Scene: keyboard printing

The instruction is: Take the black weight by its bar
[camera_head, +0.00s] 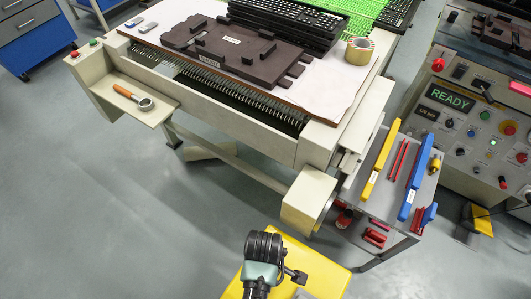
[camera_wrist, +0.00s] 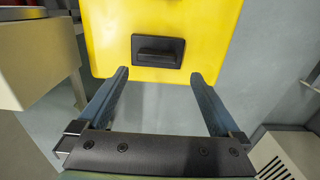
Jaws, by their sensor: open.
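The black weight (camera_wrist: 158,50) shows in the wrist view as a dark rectangular block with a raised bar across it. It lies on a yellow surface (camera_wrist: 205,22), near that surface's close edge. My gripper (camera_wrist: 159,75) is open and empty. Its two blue-grey fingers point toward the weight, one to each side of its line, and do not touch it. In the head view my arm hangs over the yellow surface (camera_head: 325,270). I cannot make out the weight there; my arm may hide it.
Behind stands a long printing table (camera_head: 240,120) with an orange-handled tool (camera_head: 133,97) on its side shelf. A grey tool cart (camera_head: 395,185) with yellow and blue bars stands right of the yellow surface. A control panel reads READY (camera_head: 450,95). The floor at left is clear.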

